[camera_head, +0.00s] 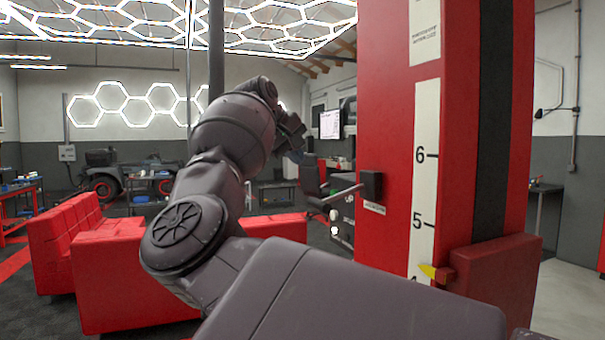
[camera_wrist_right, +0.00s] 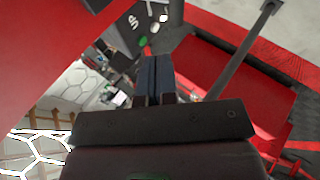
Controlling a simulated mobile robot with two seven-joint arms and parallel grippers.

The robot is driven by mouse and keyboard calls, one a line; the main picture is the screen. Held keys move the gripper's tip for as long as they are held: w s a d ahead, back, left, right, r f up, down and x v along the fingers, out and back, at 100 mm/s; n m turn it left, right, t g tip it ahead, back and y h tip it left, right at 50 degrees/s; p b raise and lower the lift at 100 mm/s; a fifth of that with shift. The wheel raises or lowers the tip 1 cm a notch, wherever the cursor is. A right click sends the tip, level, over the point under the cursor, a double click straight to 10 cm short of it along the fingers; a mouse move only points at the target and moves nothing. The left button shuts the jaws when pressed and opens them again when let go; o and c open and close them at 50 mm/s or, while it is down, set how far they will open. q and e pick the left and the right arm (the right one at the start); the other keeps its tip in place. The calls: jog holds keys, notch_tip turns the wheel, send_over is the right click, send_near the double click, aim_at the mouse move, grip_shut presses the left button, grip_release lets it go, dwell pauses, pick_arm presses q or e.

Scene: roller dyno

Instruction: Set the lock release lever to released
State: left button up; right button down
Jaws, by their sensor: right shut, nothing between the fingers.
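The lock release lever (camera_head: 346,191) is a thin grey rod. It sticks out to the left, tilted slightly down, from a small black box (camera_head: 371,185) on the side of the red post (camera_head: 385,90). My right gripper (camera_head: 295,152) is up and to the left of the lever in the head view, apart from it in the picture. In the right wrist view its fingers (camera_wrist_right: 158,72) are together, with nothing between them. I cannot make out the lever rod in the wrist view. My left gripper is not in view.
The red post carries a white numbered scale (camera_head: 424,170) and a yellow pointer (camera_head: 428,270). Red seats (camera_head: 110,250) stand at the left. A dark pole (camera_head: 216,50) rises behind my right arm. A vehicle (camera_head: 105,175) stands at the back. A dark chair (camera_head: 312,180) shows beyond the lever.

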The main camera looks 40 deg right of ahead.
jog(key=v, duration=0.2)
jog(key=shift+a+r, duration=0.2)
jog(key=shift+r, duration=0.1)
jog(key=shift+a+f, duration=0.1)
dwell(0.4)
